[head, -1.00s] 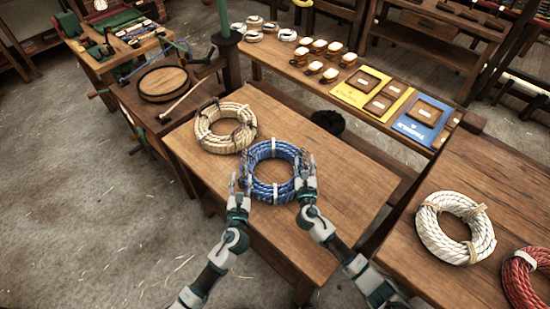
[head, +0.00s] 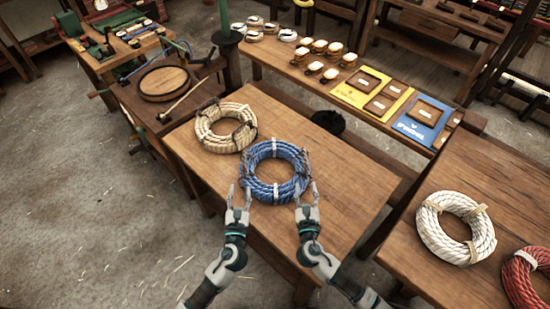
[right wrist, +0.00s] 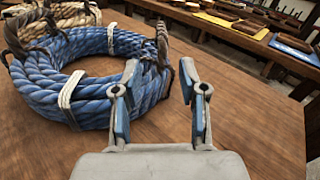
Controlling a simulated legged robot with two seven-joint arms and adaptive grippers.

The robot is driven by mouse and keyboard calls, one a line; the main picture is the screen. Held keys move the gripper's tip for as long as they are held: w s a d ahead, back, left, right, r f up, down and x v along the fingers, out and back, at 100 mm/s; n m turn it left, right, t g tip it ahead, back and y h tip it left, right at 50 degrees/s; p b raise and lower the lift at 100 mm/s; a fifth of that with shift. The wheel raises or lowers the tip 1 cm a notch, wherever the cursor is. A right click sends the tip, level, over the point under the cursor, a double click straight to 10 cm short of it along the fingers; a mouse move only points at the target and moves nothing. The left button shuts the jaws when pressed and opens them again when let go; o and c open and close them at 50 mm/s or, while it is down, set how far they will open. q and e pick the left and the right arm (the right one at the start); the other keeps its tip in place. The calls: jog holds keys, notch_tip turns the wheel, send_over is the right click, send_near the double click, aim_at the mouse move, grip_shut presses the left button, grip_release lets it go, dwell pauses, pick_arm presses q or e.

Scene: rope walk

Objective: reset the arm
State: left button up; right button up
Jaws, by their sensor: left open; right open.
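A blue rope coil (head: 254,184) with white ties lies flat on the wooden table (head: 345,190) in the head view. My left gripper (head: 238,196) is open and empty at the coil's near left side. My right gripper (head: 306,194) is open and empty at its near right side. In the right wrist view the blue coil (right wrist: 38,88) lies left of and beyond the right gripper (right wrist: 160,90), whose two fingers stand apart with nothing between them. Whether the left fingertips touch the coil I cannot tell.
A tan rope coil (head: 207,128) lies behind the blue one. A white coil (head: 431,228) and a red coil (head: 517,282) lie on another table at right. A back bench holds small coils, yellow and blue boards (head: 418,124). The table's right part is bare.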

jog(key=shift+s, duration=0.35)
